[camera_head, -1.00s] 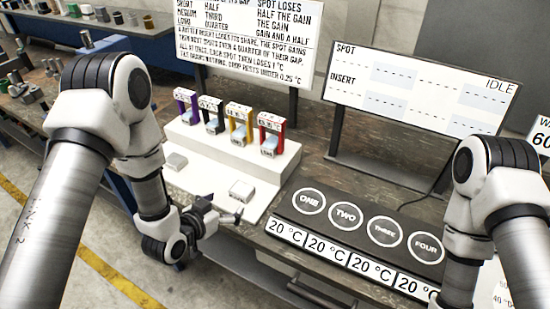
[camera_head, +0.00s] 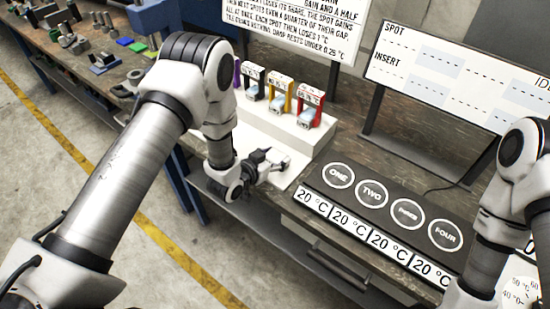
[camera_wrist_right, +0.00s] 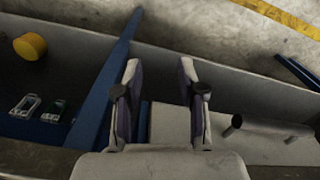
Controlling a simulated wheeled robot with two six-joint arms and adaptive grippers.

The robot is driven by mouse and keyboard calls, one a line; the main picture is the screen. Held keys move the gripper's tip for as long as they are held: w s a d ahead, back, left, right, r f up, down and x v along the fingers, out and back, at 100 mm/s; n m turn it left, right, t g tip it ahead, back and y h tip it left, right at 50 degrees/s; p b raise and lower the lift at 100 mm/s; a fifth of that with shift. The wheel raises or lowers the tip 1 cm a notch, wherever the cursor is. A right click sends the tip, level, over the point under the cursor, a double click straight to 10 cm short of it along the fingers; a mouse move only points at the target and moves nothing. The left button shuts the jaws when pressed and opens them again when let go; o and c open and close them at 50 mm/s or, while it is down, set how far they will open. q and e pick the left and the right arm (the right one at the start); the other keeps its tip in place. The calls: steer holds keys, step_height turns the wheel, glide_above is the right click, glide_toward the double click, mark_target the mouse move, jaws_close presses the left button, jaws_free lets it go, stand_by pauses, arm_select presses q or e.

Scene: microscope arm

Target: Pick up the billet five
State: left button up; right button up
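A pale billet (camera_head: 281,157) lies on the front part of the white stepped stand (camera_head: 301,160); I cannot read a label on it. My left gripper (camera_head: 270,160) is low over the stand, its fingertips at the billet's left side. It is too small and overlapped to tell whether the fingers are open or shut on it. My right gripper shows in the right wrist view (camera_wrist_right: 160,97) with its two fingers apart and nothing between them.
Black (camera_head: 254,81), yellow (camera_head: 280,92) and red (camera_head: 310,104) holders with pale blocks stand on the raised step; a purple one is partly hidden by my left arm. A dark plate with numbered spots (camera_head: 373,195) lies to the right, below a display board (camera_head: 450,65).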

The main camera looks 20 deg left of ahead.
arm_select(q)
jaws_close()
steer(key=shift+r, duration=0.1)
